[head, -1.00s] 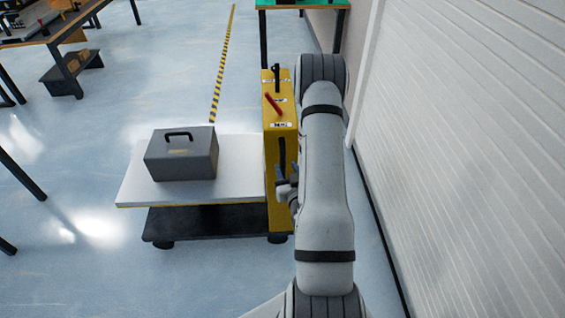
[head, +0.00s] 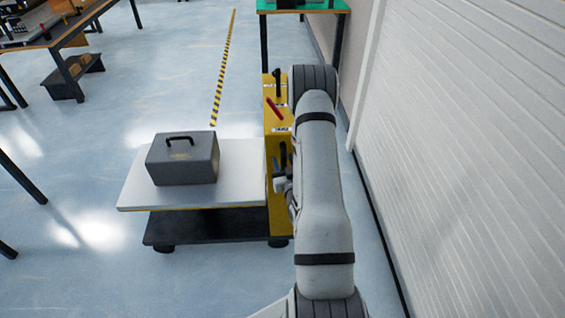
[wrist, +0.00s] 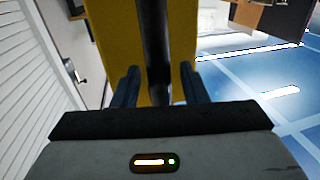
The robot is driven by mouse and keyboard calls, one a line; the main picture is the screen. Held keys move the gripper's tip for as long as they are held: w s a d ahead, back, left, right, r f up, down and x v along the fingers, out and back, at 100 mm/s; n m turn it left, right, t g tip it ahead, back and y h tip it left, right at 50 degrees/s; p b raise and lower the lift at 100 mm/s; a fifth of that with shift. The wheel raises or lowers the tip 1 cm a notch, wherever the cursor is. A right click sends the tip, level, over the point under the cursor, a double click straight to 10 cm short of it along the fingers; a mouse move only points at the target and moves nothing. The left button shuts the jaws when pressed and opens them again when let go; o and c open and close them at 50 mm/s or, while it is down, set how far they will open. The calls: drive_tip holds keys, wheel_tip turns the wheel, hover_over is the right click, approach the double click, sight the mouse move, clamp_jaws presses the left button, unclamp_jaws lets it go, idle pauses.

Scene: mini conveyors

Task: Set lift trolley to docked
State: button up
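The lift trolley has a yellow column (head: 283,222) and a white platform (head: 138,193) above a dark base. A black lever and a red lever (head: 272,108) are on the column's top. A dark upright bar (head: 283,152) runs along its near face; it also shows in the wrist view (wrist: 156,45). My gripper (head: 279,168) is at the near face, partly hidden by my arm. In the wrist view my gripper (wrist: 159,84) is open, its dark fingers on either side of the bar, with yellow showing in both gaps.
A grey toolbox (head: 183,160) sits on the platform. A white ribbed wall (head: 470,150) stands close on the right. A green-topped table (head: 300,6) stands behind the trolley, a workbench (head: 55,38) at the back left. The floor left of the trolley is mostly clear.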

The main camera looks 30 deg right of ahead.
clamp_jaws()
idle(0.3)
idle(0.3)
